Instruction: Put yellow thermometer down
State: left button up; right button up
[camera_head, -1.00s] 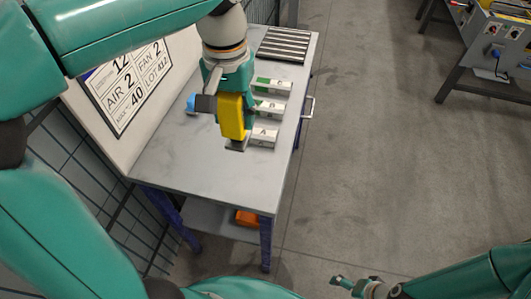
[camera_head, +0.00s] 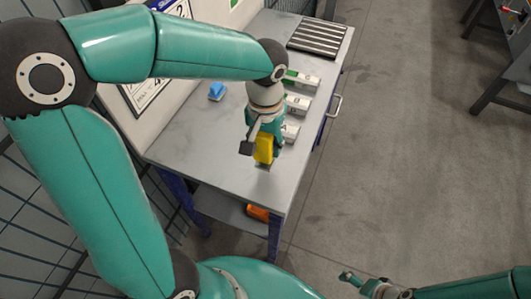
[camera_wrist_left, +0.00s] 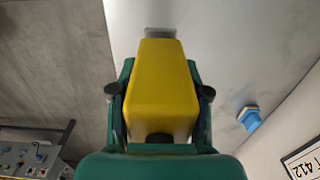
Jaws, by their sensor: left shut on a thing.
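The yellow thermometer (camera_head: 264,148) is held in my left gripper (camera_head: 262,143), over the near part of the grey table (camera_head: 205,150). In the left wrist view the yellow thermometer (camera_wrist_left: 161,90) fills the space between the two fingers of the left gripper (camera_wrist_left: 160,92), with its grey tip pointing away. I cannot tell whether the tip touches the tabletop. My right gripper (camera_head: 352,281) is at the bottom of the head view, away from the table; its fingertips are small there.
A blue object (camera_head: 217,91) lies on the table by the sign board. Several white labelled blocks (camera_head: 297,104) line the right side, partly behind my left gripper. A slatted rack (camera_head: 318,38) is at the far end. An orange thing (camera_head: 258,213) is on the lower shelf. The near left tabletop is clear.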

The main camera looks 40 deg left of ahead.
aim_at(266, 155)
pick_arm(q)
jog(key=shift+f, duration=2.45)
jog(key=shift+f, duration=0.2)
jog(key=o, duration=1)
jog(key=shift+r, duration=0.1)
jog(key=shift+c, duration=0.2)
jog(key=shift+r, duration=0.1)
notch_tip(266, 155, up, 12)
